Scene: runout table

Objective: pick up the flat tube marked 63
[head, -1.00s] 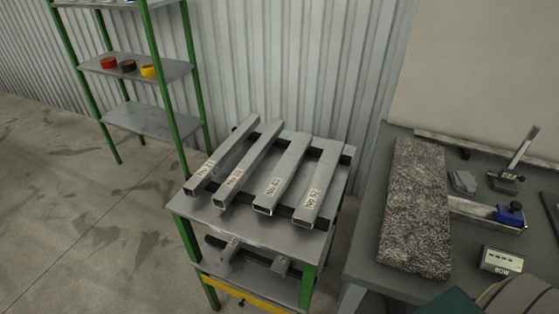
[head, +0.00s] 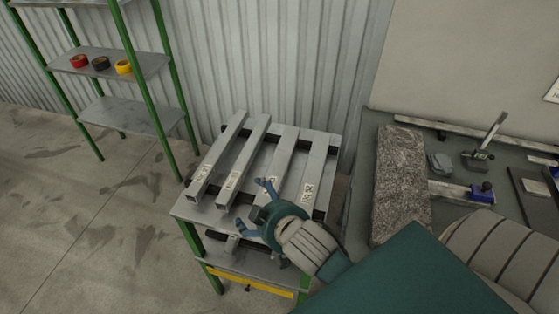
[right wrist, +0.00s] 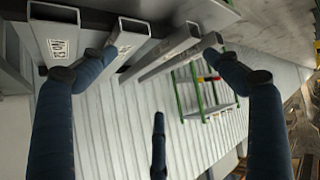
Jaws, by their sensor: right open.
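The flat tube marked 63 (head: 283,152) is the third from the left of several grey tubes lying side by side across dark bars on the stand. Its near end and label are partly hidden by my right gripper (head: 256,203) in the head view. My right gripper is open and empty in front of the tubes' near ends. In the right wrist view, the gripper's fingers (right wrist: 158,60) are spread, with the open end of what looks like the same tube (right wrist: 133,28) near the left fingertip. I cannot tell whether they touch. My left gripper is out of view.
Neighbouring tubes (head: 243,165) and (head: 318,160) lie close on both sides, with narrow gaps. The stand's metal top (head: 187,208) has a lower shelf. A workbench (head: 365,150) with a granite block (head: 402,180) stands at right. A green-posted rack (head: 140,75) is at left.

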